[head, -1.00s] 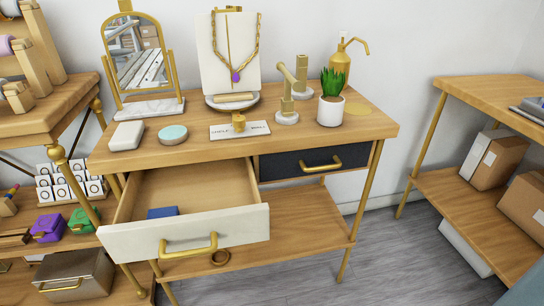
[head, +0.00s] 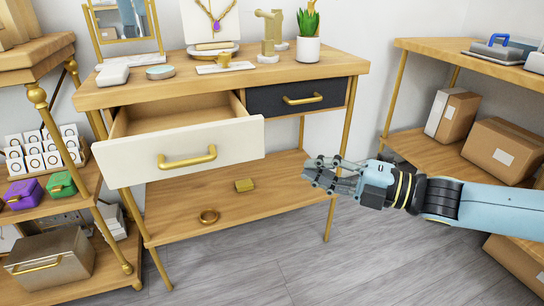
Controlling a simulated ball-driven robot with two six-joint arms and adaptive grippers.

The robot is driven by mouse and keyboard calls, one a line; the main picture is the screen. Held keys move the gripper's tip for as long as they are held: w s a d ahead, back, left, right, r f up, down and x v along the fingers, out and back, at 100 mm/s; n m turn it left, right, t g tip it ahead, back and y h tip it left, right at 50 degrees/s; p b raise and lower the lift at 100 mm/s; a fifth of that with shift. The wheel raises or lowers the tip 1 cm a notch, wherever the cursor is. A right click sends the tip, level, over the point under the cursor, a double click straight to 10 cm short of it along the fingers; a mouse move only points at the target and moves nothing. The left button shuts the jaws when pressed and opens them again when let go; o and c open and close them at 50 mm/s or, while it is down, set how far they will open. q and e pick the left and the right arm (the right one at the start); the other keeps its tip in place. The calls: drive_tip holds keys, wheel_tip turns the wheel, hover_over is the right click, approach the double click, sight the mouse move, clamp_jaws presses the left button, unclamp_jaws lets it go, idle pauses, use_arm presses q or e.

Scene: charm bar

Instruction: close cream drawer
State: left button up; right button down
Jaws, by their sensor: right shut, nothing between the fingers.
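The cream drawer (head: 133,157) is pulled out from the left side of the wooden table (head: 205,83). Its front has a gold bar handle (head: 188,158). The drawer's inside shows only in part, and its floor is mostly hidden behind the front. My right gripper (head: 308,172) is shut and empty. It is to the right of the cream drawer and apart from it, in front of the table's right legs, lower than the dark drawer. My left gripper is not in view.
The dark drawer (head: 275,97) beside the cream one is shut. A potted plant (head: 308,47) stands on top. Shelving with boxes (head: 502,148) is at right. Floor in front is clear.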

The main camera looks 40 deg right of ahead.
drive_tip(key=b, duration=0.3)
approach(249, 143)
drive_tip(key=a, duration=0.4)
drive_tip(key=w, duration=0.2)
drive_tip(key=w+d+b, duration=0.1)
drive_tip(key=w, duration=0.1)
drive_tip(key=shift+w+d+r, duration=0.1)
drive_tip(key=shift+w+r, duration=0.05)
drive_tip(key=shift+w, duration=0.05)
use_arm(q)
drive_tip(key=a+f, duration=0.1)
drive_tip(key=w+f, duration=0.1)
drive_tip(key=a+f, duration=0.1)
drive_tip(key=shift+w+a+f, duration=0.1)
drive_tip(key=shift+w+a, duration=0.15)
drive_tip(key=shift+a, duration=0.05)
use_arm(e)
drive_tip(key=shift+w, duration=0.1)
